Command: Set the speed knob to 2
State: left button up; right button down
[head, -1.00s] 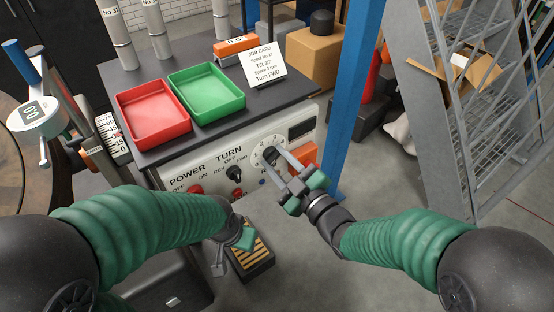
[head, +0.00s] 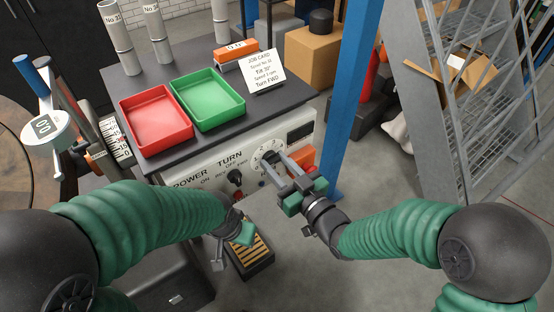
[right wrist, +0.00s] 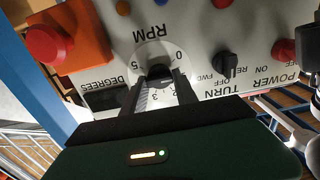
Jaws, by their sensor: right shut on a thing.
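The speed knob (head: 270,157) is a dark knob on a white numbered dial on the machine's front panel, right of the TURN switch. My right gripper (head: 277,160) is shut on it, one finger on each side. In the right wrist view the knob (right wrist: 160,71) sits between the fingertips under the RPM label, upside down. Fingers cover part of the dial, and I cannot tell which number the knob points to. My left gripper (head: 233,250) hangs low in front of the machine, apart from the panel; its finger opening is unclear.
The TURN switch (right wrist: 226,63) is close beside the dial. A red button on an orange box (right wrist: 70,38) is on its other side. Red (head: 156,118) and green (head: 207,98) trays and a job card (head: 262,74) stand on top. A blue post (head: 352,95) rises at right.

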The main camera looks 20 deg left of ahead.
jog(key=m+p, duration=0.1)
jog(key=m, duration=0.1)
jog(key=m+p, duration=0.1)
jog(key=shift+w+r+m, duration=0.1)
jog(key=shift+r+m, duration=0.25)
jog(key=shift+m, duration=0.05)
jog(key=m+p, duration=0.2)
jog(key=m, duration=0.1)
jog(key=shift+w+d+m, duration=0.1)
jog(key=shift+d+m, duration=0.05)
jog(key=shift+m, duration=0.15)
jog(key=m+p, duration=0.2)
jog(key=m, duration=0.1)
jog(key=shift+w, duration=0.1)
jog(key=shift+f+m+p, duration=0.2)
jog(key=shift+m+p, duration=0.6)
jog(key=shift+m, duration=0.4)
jog(key=c, duration=1.3)
grip_release()
jog(key=o, duration=0.3)
jog(key=shift+w+f, duration=0.1)
jog(key=shift+f, duration=0.1)
jog(key=shift+o, duration=0.2)
